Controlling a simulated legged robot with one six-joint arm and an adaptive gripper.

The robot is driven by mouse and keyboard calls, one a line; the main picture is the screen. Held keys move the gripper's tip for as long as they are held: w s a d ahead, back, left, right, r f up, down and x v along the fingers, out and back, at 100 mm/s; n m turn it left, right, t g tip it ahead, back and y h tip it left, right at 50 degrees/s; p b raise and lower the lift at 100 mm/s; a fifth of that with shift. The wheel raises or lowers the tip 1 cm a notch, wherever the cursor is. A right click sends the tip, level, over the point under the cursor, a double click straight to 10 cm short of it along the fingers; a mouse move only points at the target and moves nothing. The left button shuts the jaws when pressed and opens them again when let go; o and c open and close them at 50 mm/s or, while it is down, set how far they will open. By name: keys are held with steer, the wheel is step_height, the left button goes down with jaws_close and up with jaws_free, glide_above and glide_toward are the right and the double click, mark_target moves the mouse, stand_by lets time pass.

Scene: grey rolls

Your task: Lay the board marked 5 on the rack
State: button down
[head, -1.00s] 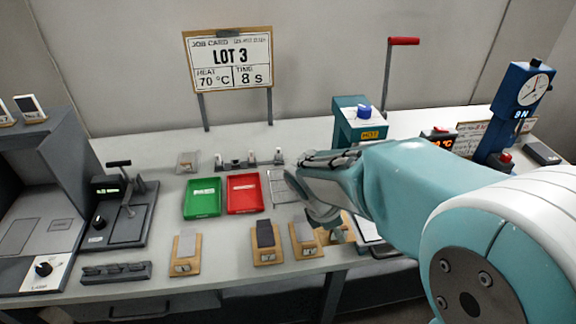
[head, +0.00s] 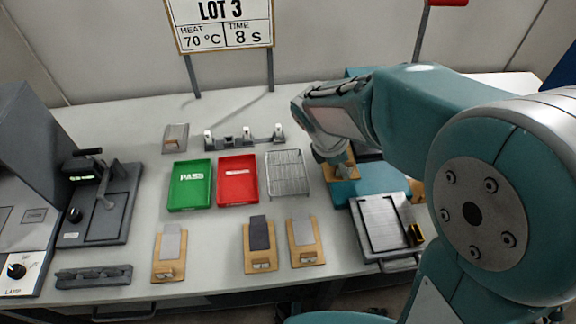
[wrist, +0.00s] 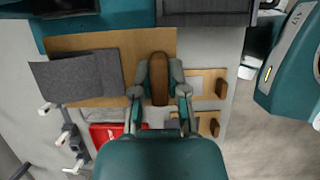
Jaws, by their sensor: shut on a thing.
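My gripper (wrist: 160,95) is shut on the upright wooden handle (wrist: 160,72) of a wooden board (wrist: 140,45). Grey strips (wrist: 78,75) lie on this board towards the left in the wrist view. Its number is not visible. In the head view my gripper (head: 336,158) and the held board (head: 346,168) are just right of the wire rack (head: 288,175), partly hidden by my arm. The rack looks empty. Three other boards with grey pieces (head: 168,268) (head: 252,262) (head: 309,255) stand along the front of the bench; their marks are too small to read.
A green PASS tray (head: 190,186) and a red tray (head: 238,181) sit left of the rack. A row of small holders (head: 245,139) stands behind. A flat plate device (head: 383,224) is at front right, and a lever press (head: 103,205) at left.

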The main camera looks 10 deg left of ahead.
steer(key=w+a+f, duration=0.3)
steer(key=a+f, duration=0.1)
steer(key=a, duration=0.5)
glide_above(292, 184)
steer(key=f, duration=0.5)
steer(key=shift+s+a+f, duration=0.2)
steer(key=shift+a, duration=0.2)
steer(key=shift+a+f, duration=0.25)
steer(key=shift+f, duration=1.5)
steer(key=c, duration=0.7)
jaws_free()
steer(key=shift+o, duration=0.2)
steer(key=v, duration=1.2)
